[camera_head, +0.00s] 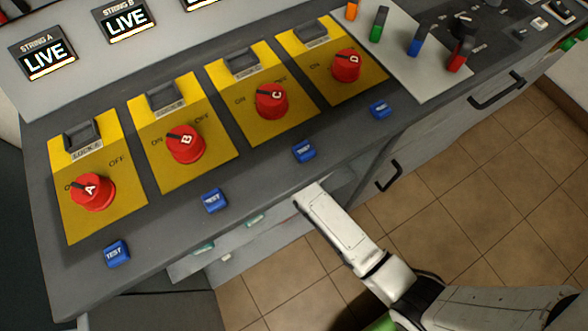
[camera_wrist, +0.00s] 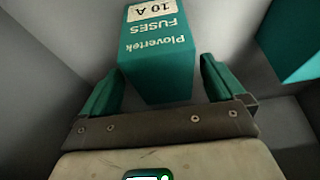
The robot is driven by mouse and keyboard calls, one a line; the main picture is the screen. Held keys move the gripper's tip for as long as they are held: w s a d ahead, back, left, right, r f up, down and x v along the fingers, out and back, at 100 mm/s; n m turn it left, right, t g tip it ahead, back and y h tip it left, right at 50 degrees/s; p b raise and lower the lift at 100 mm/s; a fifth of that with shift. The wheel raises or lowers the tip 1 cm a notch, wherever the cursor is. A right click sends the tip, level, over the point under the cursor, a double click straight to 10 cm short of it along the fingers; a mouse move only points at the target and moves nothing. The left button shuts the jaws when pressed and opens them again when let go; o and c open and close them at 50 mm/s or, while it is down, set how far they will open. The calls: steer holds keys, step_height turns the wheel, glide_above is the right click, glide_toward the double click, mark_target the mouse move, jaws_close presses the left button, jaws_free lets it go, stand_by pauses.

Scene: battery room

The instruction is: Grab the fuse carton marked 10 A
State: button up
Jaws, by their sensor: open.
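The fuse carton marked 10 A (camera_wrist: 158,62) is a teal box with a white label that reads upside down in the wrist view. My gripper (camera_wrist: 160,88) is open, with one teal finger on each side of the carton's near end. I cannot tell whether either finger touches it. In the head view my arm reaches down at the console's front edge, and the gripper's fingers are hidden there.
A second teal box (camera_wrist: 293,40) stands at the right in the wrist view, close to my right finger. Grey walls enclose the space. The grey console (camera_head: 235,200) carries red knobs, blue TEST buttons and yellow plates. Tiled floor (camera_head: 450,150) is clear on the right.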

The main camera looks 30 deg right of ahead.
steer(key=b+x, duration=0.1)
steer(key=x, duration=0.3)
steer(key=shift+a+f, duration=0.15)
steer(key=c, duration=1.3)
steer(key=shift+c, duration=0.7)
